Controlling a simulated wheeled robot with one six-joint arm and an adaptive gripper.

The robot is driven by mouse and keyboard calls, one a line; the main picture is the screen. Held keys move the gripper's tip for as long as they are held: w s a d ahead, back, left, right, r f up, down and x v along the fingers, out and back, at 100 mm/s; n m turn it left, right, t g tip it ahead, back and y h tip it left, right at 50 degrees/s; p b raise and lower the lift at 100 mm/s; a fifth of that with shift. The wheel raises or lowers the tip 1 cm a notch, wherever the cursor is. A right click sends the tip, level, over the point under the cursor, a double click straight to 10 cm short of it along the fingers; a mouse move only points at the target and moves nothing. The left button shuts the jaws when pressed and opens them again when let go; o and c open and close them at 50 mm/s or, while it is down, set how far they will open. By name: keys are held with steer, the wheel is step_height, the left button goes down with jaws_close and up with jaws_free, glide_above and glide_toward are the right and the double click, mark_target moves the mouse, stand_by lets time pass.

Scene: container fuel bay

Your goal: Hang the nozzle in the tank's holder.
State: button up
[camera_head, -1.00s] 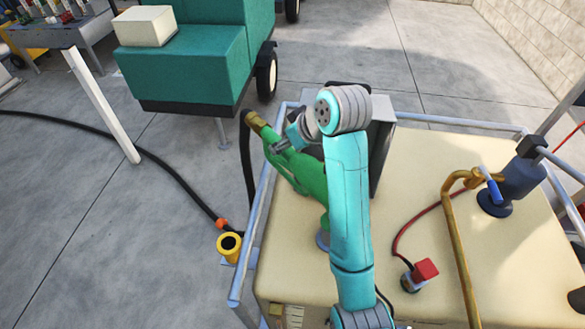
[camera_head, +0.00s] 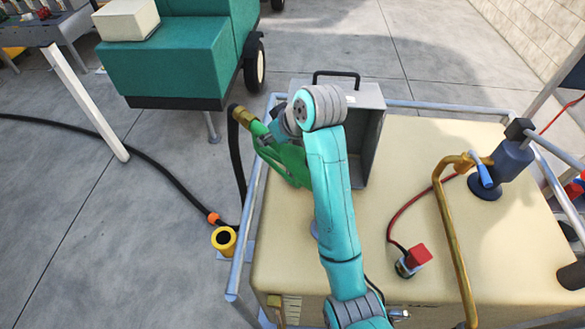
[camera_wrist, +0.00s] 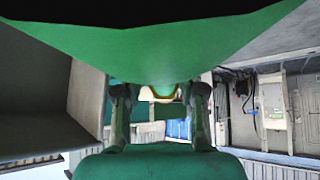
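The green nozzle (camera_head: 288,165) with a brass end (camera_head: 242,117) is held over the left edge of the cream tank (camera_head: 330,250). Its brass end points to the upper left, and a black hose hangs from it. My gripper (camera_head: 277,129) is shut on the nozzle; my arm hides part of both. In the wrist view, the green nozzle (camera_wrist: 160,40) fills the top and my gripper's fingers (camera_wrist: 159,100) show on both sides of it. A yellow cup-shaped holder (camera_head: 224,240) with a dark opening sits on the tank's left side, below the nozzle and apart from it.
An open grey box (camera_head: 368,140) stands on the tank close to the nozzle. A rail (camera_head: 243,250) edges the tank. A brass pipe (camera_head: 452,240), a blue-handled valve (camera_head: 485,180) and a red-topped fitting (camera_head: 418,256) are to the right. The hose (camera_head: 165,172) crosses the floor.

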steer(key=shift+s+a+f, duration=0.15)
steer(key=shift+a+f, duration=0.1)
steer(key=shift+f, duration=0.45)
jaws_close()
steer(key=shift+r, duration=0.15)
steer(key=shift+w+a+r, duration=0.1)
steer(key=shift+w+r, duration=0.05)
steer(key=shift+r, duration=0.75)
steer(key=shift+w+a+r, duration=0.1)
steer(key=shift+w+r, duration=0.05)
steer(key=shift+r, duration=0.7)
steer(key=shift+d+r, duration=0.15)
steer(key=shift+r, duration=1.85)
steer(key=shift+d+r, duration=0.1)
steer(key=shift+r, duration=1.9)
